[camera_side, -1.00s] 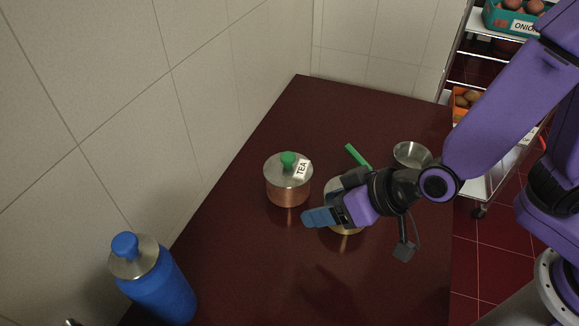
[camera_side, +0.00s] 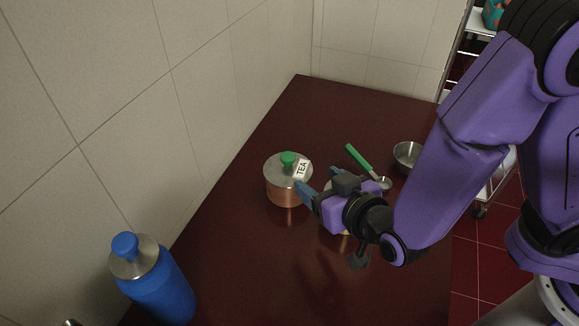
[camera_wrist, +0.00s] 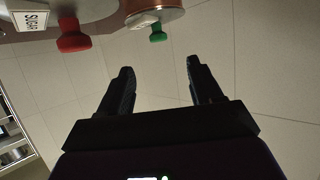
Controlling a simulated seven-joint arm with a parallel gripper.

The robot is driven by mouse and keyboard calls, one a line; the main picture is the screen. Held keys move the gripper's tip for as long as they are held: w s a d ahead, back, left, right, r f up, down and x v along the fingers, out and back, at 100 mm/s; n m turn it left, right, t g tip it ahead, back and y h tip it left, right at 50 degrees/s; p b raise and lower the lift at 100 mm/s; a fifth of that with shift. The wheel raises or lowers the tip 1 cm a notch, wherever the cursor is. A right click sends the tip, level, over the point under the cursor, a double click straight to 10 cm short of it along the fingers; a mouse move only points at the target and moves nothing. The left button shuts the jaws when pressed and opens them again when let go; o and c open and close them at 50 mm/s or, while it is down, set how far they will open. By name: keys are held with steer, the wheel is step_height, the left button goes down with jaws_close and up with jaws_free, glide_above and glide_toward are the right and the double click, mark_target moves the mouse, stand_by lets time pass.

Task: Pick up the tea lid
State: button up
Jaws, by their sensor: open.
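The tea lid (camera_side: 275,169) is a silver disc with a green knob (camera_side: 288,158) and a white TEA label. It sits flat on a copper pot (camera_side: 289,193) in the side view. The wrist view shows the green knob (camera_wrist: 157,33) at the top, hanging downward in the picture. My gripper (camera_side: 317,182) is just right of the pot in the side view, fingers pointing towards it. In the wrist view my gripper (camera_wrist: 162,75) has its fingers wide apart with nothing between them. The knob is beyond the fingertips.
A red knob (camera_wrist: 73,36) beside a SUGAR label (camera_wrist: 30,19) is close by in the wrist view. My gripper mostly hides another pot in the side view. A green-handled ladle (camera_side: 358,156), metal bowl (camera_side: 407,156) and blue bottle (camera_side: 160,288) are around. A tiled wall (camera_side: 190,120) stands left.

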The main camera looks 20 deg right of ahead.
mark_target(289, 157)
steer(key=x, duration=1.1)
steer(key=shift+s, duration=0.1)
steer(key=shift+r+x, duration=0.2)
steer(key=shift+x, duration=2.4)
steer(key=shift+d, duration=0.2)
steer(key=shift+c, duration=0.4)
steer(key=c, duration=1)
